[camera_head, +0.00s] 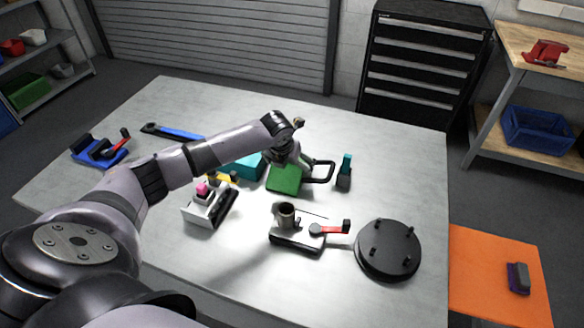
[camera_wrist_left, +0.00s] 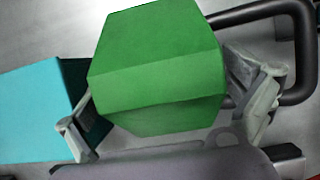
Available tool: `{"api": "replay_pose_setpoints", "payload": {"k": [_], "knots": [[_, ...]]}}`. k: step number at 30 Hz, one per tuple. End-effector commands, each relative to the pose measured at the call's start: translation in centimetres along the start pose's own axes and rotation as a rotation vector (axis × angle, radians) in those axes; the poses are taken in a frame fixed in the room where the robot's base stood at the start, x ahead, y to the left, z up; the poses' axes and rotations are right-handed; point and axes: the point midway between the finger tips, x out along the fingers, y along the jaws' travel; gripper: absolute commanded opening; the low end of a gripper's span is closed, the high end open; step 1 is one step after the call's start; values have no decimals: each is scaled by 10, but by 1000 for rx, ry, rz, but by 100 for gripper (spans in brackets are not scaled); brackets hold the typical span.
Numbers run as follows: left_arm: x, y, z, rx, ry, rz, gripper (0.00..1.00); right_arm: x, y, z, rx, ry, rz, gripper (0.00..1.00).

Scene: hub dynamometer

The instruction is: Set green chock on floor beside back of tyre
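The green chock (camera_head: 284,178) is at the middle of the grey table, beside a teal block (camera_head: 243,166). My left gripper (camera_head: 287,155) reaches down over it from the left. In the left wrist view the green chock (camera_wrist_left: 158,68) fills the space between the two fingers of my left gripper (camera_wrist_left: 166,112). One finger lies against each side, with no clear gap, so the gripper looks shut on it. I cannot tell whether the chock touches the table. A black tube handle (camera_head: 325,179) curves out on its right. I see no tyre. My right gripper is out of view.
On the table are a grey fixture with a red lever (camera_head: 298,240), a black studded disc (camera_head: 388,249), a white-and-black device (camera_head: 210,205), a teal-topped stand (camera_head: 344,172) and a blue tool (camera_head: 172,132). An orange surface (camera_head: 485,270) lies right of the table.

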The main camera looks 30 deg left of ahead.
Motion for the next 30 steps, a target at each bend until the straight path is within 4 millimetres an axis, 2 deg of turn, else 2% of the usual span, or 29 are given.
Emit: {"api": "replay_pose_setpoints", "payload": {"k": [2, 30], "knots": [[0, 0, 0, 0, 0, 0, 95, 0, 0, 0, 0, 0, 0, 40], [-1, 1, 0, 0, -1, 1, 32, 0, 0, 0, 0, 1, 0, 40]]}}
